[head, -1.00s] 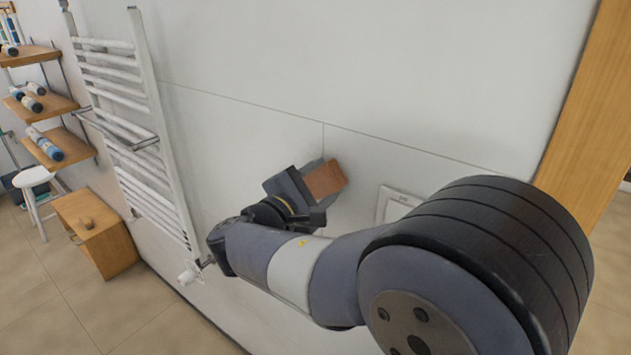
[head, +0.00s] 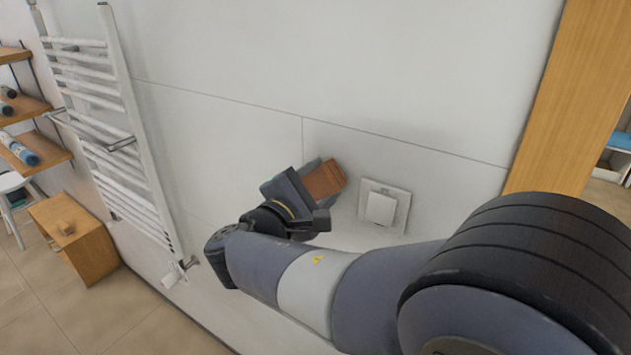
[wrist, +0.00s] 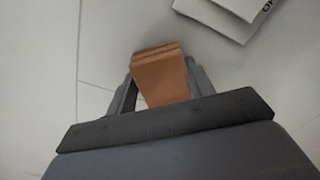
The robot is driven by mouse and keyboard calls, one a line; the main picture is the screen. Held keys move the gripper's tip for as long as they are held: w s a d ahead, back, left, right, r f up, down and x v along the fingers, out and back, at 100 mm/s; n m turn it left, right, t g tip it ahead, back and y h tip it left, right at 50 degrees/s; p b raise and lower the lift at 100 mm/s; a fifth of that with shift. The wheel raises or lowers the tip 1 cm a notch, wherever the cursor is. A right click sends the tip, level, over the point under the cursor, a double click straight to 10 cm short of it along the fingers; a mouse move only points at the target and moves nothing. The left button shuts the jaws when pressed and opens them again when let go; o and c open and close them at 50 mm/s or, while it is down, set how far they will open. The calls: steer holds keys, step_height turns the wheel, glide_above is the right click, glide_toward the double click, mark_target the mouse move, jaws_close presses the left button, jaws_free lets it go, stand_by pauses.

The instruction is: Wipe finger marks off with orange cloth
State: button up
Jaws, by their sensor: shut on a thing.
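The orange-brown cloth (head: 324,180), a folded pad, is held in my gripper (head: 318,182) close to the white wall, left of a white switch plate (head: 384,207). In the wrist view the cloth (wrist: 163,76) sits between the two fingers of my gripper (wrist: 160,84), its far edge showing folded layers. The switch plate (wrist: 228,12) shows at the top right there, apart from the cloth. I cannot tell whether the cloth touches the wall. I see no finger marks on the plate or the wall.
A white towel radiator (head: 125,125) is on the wall to the left. Beyond it are wooden shelves with bottles (head: 20,150), a white stool (head: 12,185) and a wooden box seat (head: 75,235). A wooden door frame (head: 560,95) stands at the right. The wall above is clear.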

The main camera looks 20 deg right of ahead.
steer(key=shift+s+d, duration=0.5)
steer(key=shift+s, duration=0.05)
steer(key=v, duration=0.8)
steer(key=shift+w+d, duration=0.1)
stand_by(0.5)
